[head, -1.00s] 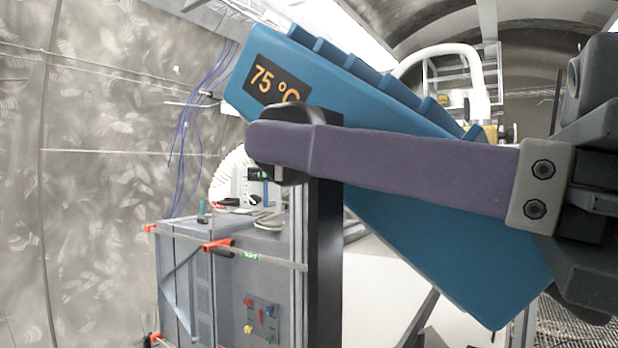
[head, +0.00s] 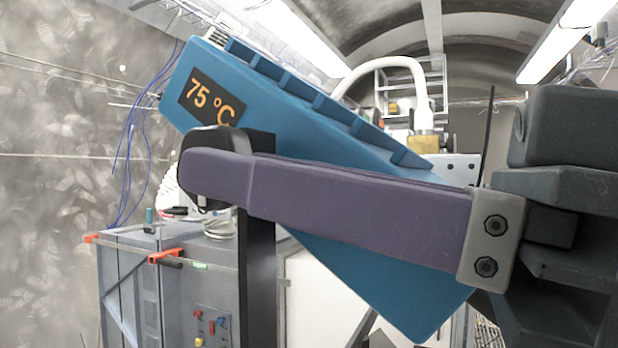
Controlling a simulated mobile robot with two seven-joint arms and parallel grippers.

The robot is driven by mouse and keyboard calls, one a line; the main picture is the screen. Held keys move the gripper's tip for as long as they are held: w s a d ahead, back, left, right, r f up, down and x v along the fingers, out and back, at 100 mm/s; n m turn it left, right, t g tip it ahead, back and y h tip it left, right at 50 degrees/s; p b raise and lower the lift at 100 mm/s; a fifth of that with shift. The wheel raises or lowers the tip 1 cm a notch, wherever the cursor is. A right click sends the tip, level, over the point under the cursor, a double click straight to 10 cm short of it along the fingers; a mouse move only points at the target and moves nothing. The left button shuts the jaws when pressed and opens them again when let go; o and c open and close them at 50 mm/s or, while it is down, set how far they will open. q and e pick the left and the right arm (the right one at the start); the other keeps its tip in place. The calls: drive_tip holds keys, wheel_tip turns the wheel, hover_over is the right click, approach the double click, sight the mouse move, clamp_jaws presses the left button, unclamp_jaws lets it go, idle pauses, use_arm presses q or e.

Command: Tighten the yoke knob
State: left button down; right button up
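A blue heater housing (head: 290,115) with an orange "75 °C" display is tilted, its left end high. It is carried by a black upright yoke post (head: 260,270). The round black yoke knob (head: 228,139) is at the top of the post, below the display. My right gripper (head: 205,178) reaches in from the right. Its near purple finger crosses in front of the housing, and its tip covers the middle of the knob. The other finger is hidden, so its opening and any contact with the knob cannot be told. My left gripper is not in view.
A grey cabinet (head: 175,290) with red clamps and coloured buttons stands at lower left. Blue cables (head: 135,150) hang along the tunnel wall. A white hose (head: 400,65) and a metal rack stand behind the housing. Tunnel lamps are overhead.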

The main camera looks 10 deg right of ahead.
drive_tip(key=p+v, duration=0.2)
drive_tip(key=v, duration=0.6)
drive_tip(key=shift+s+d, duration=0.2)
drive_tip(key=shift+s, duration=0.05)
drive_tip(key=shift+d, duration=0.1)
idle(0.3)
